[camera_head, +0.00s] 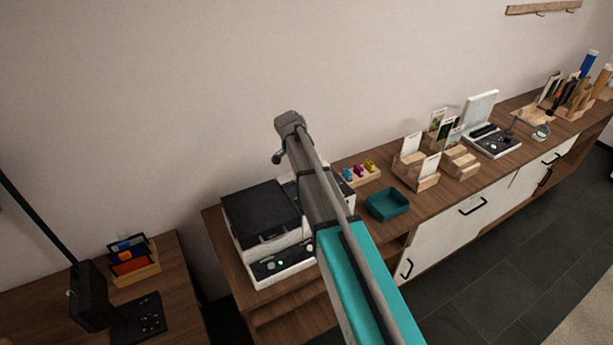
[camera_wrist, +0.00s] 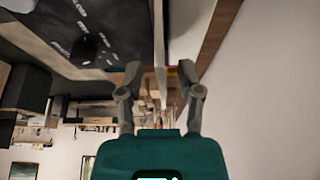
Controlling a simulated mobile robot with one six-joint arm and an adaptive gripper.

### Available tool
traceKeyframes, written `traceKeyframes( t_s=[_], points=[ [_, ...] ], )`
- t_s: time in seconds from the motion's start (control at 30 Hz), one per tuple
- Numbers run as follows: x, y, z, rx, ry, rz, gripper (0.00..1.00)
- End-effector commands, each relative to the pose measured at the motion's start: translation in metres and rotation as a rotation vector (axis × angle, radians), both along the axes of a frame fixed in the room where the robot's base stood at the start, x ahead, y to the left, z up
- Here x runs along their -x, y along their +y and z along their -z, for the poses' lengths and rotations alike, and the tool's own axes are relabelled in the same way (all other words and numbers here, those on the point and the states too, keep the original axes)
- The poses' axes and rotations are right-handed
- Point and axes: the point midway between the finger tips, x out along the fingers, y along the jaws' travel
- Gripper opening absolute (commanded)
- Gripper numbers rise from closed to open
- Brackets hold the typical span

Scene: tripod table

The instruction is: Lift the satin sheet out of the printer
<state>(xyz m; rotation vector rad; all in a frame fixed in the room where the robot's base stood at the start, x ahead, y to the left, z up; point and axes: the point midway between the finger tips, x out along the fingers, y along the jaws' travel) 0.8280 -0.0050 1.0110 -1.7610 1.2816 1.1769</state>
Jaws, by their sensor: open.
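The printer (camera_head: 262,213) with a black top and pale front stands at the left end of the wooden counter in the head view. Its front panel (camera_head: 283,267) has knobs and a small green light. A long teal and grey bar hides part of its right side. I cannot make out a satin sheet in either view. My gripper (camera_wrist: 160,82) shows in the wrist view, its two grey fingers apart and nothing seen between them. I cannot pick out the fingers in the head view.
The counter (camera_head: 448,211) also bears a teal tray (camera_head: 388,205), a wooden block (camera_head: 361,175) with coloured pieces, card stands (camera_head: 423,174), and a device (camera_head: 490,140) with its pale lid raised. A separate table (camera_head: 185,285) at left holds a card rack (camera_head: 133,262).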

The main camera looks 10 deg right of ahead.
Motion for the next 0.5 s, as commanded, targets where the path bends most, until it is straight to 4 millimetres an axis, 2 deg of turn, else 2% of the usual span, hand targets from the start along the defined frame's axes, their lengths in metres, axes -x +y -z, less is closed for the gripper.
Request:
traceKeyframes(
  t_s=[0.3, 0.5],
  points=[
    [0.0, 0.0003, 0.0001, 0.0, 0.0, 0.0, 0.45],
    [0.0, 0.0004, 0.0002, 0.0, 0.0, 0.0, 0.08]
  ],
)
